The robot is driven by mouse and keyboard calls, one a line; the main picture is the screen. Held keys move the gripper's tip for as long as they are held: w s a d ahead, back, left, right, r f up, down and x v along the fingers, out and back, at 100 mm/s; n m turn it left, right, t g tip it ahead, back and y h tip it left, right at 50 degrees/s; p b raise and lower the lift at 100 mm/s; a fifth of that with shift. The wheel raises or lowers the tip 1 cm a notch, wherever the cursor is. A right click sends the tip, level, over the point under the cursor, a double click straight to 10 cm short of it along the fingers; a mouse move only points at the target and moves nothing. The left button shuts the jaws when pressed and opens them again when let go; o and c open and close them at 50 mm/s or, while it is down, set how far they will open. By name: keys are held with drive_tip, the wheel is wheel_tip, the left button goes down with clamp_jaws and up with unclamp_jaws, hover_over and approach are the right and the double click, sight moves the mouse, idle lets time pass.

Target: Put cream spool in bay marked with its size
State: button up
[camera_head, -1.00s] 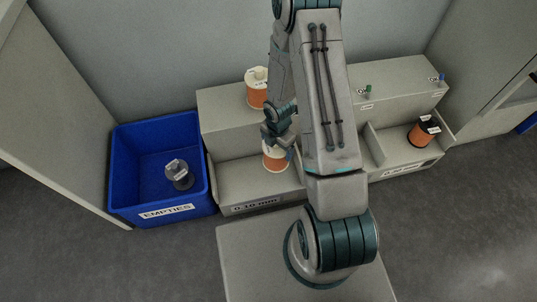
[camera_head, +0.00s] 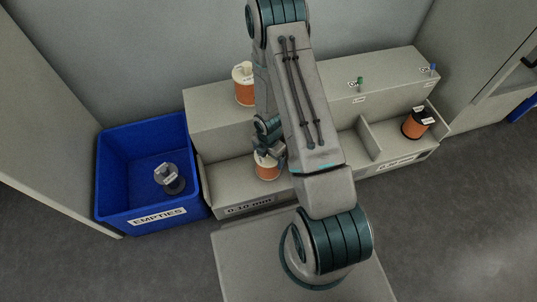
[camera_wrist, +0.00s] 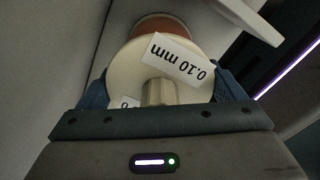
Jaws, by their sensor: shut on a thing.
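A cream spool (camera_head: 266,173) wound with orange-copper wire is inside the left bay (camera_head: 225,180), whose front label reads 0.10 mm. In the wrist view the spool's cream flange (camera_wrist: 133,66) carries a label (camera_wrist: 180,58) reading 0.10 mm. My gripper (camera_head: 268,151) is above the spool and shut on it, with a blue-grey finger on each side of the flange in the wrist view. The spool looks about upright and low in the bay. I cannot tell whether its underside touches the bay floor. My arm hides the middle of the rack.
Another cream-topped spool (camera_head: 244,87) stands on the upper ledge (camera_head: 205,108). A blue EMPTIES bin (camera_head: 140,197) at left holds a grey spool (camera_head: 170,178). Green (camera_head: 360,82) and blue (camera_head: 432,69) pegs stand on the ledge.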

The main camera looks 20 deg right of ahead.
drive_tip(key=shift+f, duration=0.15)
drive_tip(key=o, duration=1.8)
wheel_tip(320, 180, up, 12)
drive_tip(key=p, duration=0.5)
drive_tip(key=shift+r+p, duration=0.2)
drive_tip(key=shift+p, duration=0.15)
wheel_tip(320, 180, up, 18)
drive_tip(key=s+d+m+h, duration=0.1)
drive_tip(key=s+d+m, duration=0.1)
drive_tip(key=m, duration=0.9)
drive_tip(key=s+a+r+m, duration=0.1)
drive_tip(key=s+r+m, duration=0.7)
drive_tip(key=r+m, duration=0.1)
drive_tip(key=s+a+r+m+t+y, duration=0.1)
drive_tip(key=s+r+m, duration=0.3)
drive_tip(key=shift+s+a+r+m, duration=0.3)
drive_tip(key=shift+a+r, duration=0.05)
drive_tip(key=shift+r, duration=0.05)
